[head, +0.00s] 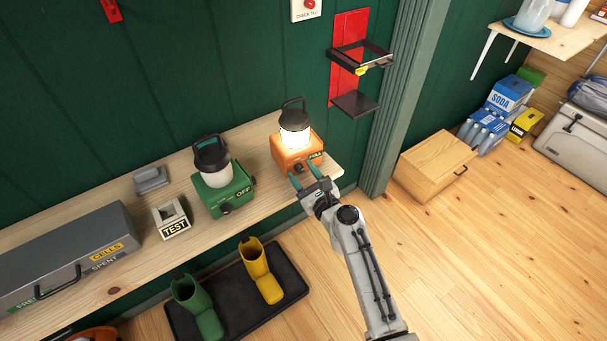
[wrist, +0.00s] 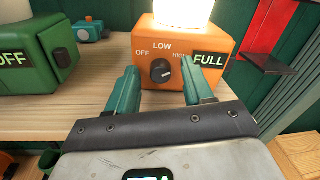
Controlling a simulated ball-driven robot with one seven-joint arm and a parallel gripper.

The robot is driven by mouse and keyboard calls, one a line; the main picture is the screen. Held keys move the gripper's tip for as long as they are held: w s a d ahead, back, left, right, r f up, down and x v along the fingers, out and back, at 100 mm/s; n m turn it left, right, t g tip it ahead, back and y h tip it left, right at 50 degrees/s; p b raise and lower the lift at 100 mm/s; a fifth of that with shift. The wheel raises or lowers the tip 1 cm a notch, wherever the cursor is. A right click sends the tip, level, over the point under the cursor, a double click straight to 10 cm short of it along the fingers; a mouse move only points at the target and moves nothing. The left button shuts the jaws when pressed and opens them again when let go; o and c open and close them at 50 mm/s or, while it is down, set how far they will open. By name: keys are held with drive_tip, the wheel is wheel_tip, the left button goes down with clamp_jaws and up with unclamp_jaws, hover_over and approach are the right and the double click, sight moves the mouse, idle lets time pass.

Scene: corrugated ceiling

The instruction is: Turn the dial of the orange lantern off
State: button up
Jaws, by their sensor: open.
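The orange lantern (head: 293,155) stands on the wooden shelf near its right end, and its lamp glows brightly. In the wrist view its orange base (wrist: 200,42) carries a black dial (wrist: 160,71) below the words OFF, LOW and HIGH, with a FULL label at the right. A pale mark shows on the dial; I cannot tell surely which word it points to. My gripper (head: 308,179) is open in front of the lantern. In the wrist view its teal fingers (wrist: 160,84) stand left and right of the dial, with a gap on each side.
A green lantern (head: 222,193) labelled OFF, unlit, stands left on the shelf (head: 120,280). Further left are a TEST block (head: 172,217) and a grey cell box (head: 65,255). A red wall bracket (head: 350,52) hangs at the right. Boots stand on a black tray (head: 225,295) below.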

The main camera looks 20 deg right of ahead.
clamp_jaws()
idle(0.4)
